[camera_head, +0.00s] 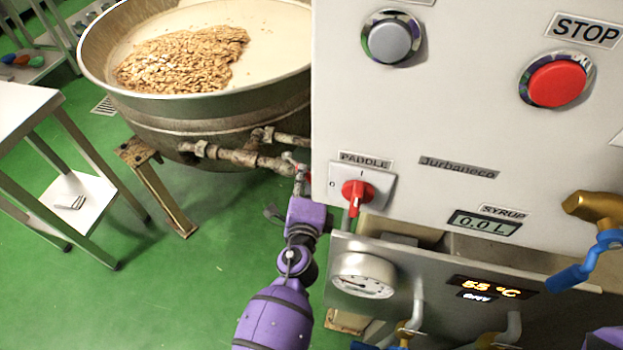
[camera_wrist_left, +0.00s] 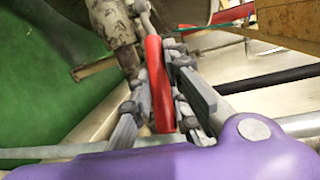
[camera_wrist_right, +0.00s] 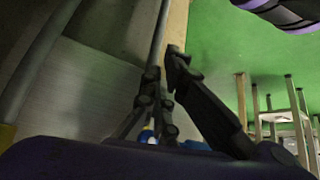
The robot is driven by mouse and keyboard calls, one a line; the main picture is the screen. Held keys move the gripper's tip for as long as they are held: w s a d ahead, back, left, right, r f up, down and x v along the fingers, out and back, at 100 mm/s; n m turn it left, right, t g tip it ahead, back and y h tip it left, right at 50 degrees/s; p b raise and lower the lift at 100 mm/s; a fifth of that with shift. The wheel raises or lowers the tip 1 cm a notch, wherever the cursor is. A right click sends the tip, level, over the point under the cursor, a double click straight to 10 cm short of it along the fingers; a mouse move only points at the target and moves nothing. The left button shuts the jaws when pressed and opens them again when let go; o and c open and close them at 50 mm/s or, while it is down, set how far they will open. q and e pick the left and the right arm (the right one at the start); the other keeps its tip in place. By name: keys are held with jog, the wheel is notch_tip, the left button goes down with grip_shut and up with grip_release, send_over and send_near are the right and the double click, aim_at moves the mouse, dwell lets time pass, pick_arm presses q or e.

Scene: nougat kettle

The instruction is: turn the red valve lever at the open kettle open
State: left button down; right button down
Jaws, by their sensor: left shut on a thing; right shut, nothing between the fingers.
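The open kettle (camera_head: 195,125) stands at the upper left in the head view, with pale liquid and a heap of brown nuts in it. The red valve lever (camera_wrist_left: 158,85) runs between the fingers of my left gripper (camera_wrist_left: 160,100) in the left wrist view, and the gripper is shut on it. In the head view my left gripper (camera_head: 300,188) reaches the pipe beside the grey panel; the lever is mostly hidden there. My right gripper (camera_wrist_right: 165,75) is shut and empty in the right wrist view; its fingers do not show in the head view.
The control panel (camera_head: 450,110) fills the right, with a red paddle switch (camera_head: 357,193), a red stop button (camera_head: 557,80) and a brass valve with blue handle (camera_head: 572,275). A pressure gauge (camera_head: 364,276) sits close to my left wrist. A metal table (camera_head: 22,105) stands left; green floor lies between.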

pick_arm(q)
jog(key=c, duration=1.7)
grip_release()
jog(key=shift+o, duration=0.2)
jog(key=v, duration=0.7)
jog(key=shift+s, duration=0.25)
